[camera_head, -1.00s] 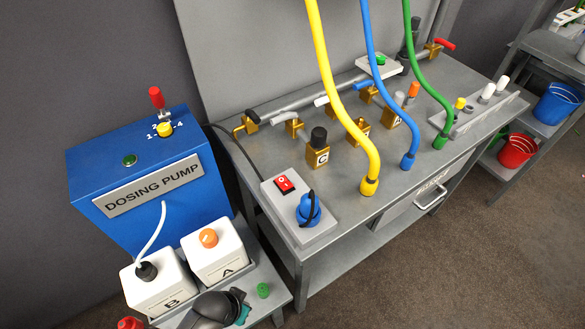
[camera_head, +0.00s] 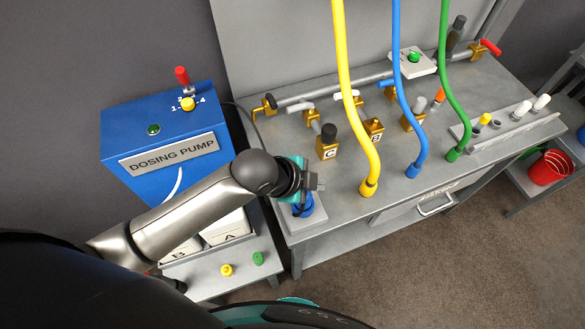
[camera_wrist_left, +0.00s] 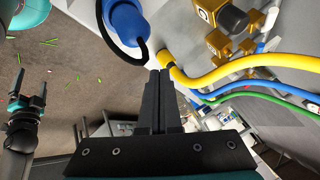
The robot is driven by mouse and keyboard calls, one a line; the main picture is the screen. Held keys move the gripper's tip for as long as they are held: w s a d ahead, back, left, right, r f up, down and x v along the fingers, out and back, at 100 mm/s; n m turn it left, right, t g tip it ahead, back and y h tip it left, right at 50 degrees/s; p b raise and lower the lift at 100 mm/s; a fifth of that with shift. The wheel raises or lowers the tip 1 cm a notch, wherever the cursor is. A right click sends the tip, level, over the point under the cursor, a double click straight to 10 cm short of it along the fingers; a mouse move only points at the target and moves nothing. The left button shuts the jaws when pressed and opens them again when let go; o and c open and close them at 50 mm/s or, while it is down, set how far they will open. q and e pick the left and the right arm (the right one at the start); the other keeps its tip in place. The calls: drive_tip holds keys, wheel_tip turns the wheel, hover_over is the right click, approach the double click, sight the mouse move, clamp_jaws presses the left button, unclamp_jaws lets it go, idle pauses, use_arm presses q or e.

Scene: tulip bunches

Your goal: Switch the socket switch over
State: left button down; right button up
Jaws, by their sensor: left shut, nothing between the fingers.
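The red socket switch is hidden behind my left gripper in the head view. The grey socket box (camera_head: 290,224) shows partly below the gripper at the bench's front left corner, with the blue plug (camera_head: 304,208) in it. My left gripper (camera_head: 314,181) is over the box. In the left wrist view its fingers (camera_wrist_left: 160,100) are together and empty, and the blue plug (camera_wrist_left: 125,20) with its black cable loop is just beyond them. My right gripper (camera_wrist_left: 30,88) shows at the left of the wrist view, fingers apart and empty, over the floor.
The blue dosing pump (camera_head: 158,129) stands left of the bench, with white canisters A and B below it. Yellow (camera_head: 357,120), blue and green hoses rise from the bench to the right. Brass valves stand behind. A red bucket (camera_head: 551,168) is at the far right.

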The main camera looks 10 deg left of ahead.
use_arm(q)
drive_tip(key=w+a+m+y+p, duration=0.1)
drive_tip(key=w+a+m, duration=0.9)
drive_tip(key=shift+a+r+m, duration=0.15)
drive_tip(key=shift+a+m, duration=0.25)
drive_tip(key=shift+w, duration=0.1)
drive_tip(key=f+b, duration=0.1)
drive_tip(key=f, duration=0.1)
drive_tip(key=s+d+f+b, duration=0.1)
drive_tip(key=f+b, duration=0.1)
drive_tip(key=s+f+b, duration=0.1)
drive_tip(key=f+b, duration=0.1)
drive_tip(key=shift+d, duration=0.2)
drive_tip(key=shift+s+d+f+b, duration=0.15)
drive_tip(key=shift+s+f+b, duration=0.1)
drive_tip(key=shift+f, duration=0.3)
drive_tip(key=shift+s+d+f+b, duration=0.1)
drive_tip(key=shift+d+f+b, duration=0.1)
drive_tip(key=shift+f, duration=0.3)
drive_tip(key=shift+f, duration=0.1)
idle(0.7)
drive_tip(key=shift+s+f, duration=0.15)
drive_tip(key=shift+f, duration=0.2)
